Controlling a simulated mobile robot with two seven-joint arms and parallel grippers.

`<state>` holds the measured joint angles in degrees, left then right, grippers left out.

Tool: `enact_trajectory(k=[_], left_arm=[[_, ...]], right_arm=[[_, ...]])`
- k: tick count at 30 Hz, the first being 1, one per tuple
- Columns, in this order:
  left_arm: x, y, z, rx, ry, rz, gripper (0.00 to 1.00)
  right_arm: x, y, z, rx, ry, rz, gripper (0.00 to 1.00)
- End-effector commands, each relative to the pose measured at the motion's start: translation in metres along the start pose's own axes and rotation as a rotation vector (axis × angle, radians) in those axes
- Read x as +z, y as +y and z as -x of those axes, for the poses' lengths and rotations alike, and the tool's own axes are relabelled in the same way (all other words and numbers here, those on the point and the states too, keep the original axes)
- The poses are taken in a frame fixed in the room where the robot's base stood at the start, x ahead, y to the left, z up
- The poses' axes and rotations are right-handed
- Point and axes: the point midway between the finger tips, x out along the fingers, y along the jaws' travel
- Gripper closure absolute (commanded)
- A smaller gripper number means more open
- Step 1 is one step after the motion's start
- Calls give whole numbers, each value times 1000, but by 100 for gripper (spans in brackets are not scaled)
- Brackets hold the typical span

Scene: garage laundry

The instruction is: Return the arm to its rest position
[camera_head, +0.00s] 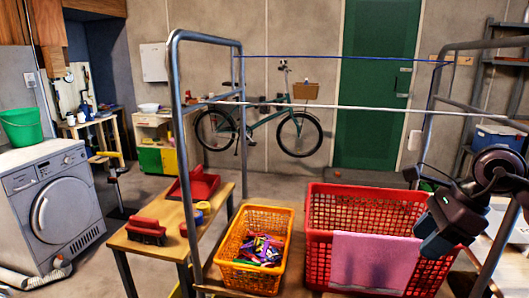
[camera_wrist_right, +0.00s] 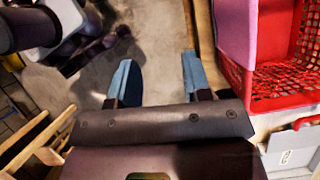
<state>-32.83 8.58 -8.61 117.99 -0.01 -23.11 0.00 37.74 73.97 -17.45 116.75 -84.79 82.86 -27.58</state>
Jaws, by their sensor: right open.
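My right gripper (camera_head: 432,240) is at the right of the head view, beside the right end of the large red basket (camera_head: 330,205). In the right wrist view the two blue fingers of my right gripper (camera_wrist_right: 157,75) stand apart with nothing between them, over the floor. A pink cloth (camera_head: 373,262) hangs over the near side of the red basket; it also shows at the top right of the wrist view (camera_wrist_right: 234,35). My left arm and left gripper are not in view.
An orange basket (camera_head: 279,222) of colourful clothespins stands left of the red basket. A metal frame (camera_head: 178,110) with a blue line and a white line (camera_head: 330,107) rises around them. A wooden bench (camera_head: 150,248) with red items stands left, beside a washing machine (camera_head: 52,200).

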Motion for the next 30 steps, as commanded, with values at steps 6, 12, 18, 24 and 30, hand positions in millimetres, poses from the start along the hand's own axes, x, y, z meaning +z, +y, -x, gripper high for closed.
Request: enact_trajectory(k=[6, 12, 18, 24, 30], left_arm=[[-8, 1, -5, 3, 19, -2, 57], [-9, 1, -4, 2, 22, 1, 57], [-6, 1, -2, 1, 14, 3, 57], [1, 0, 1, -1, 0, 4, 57], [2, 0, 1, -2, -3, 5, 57]], right_arm=[[49, 1, 7, 25, -304, -125, 55], [108, 5, 22, 156, -713, -338, 55], [132, -3, 24, 378, -1107, -711, 55], [107, -28, -2, 622, -1437, -1257, 55], [34, -38, -76, 809, -1639, -1929, 55]])
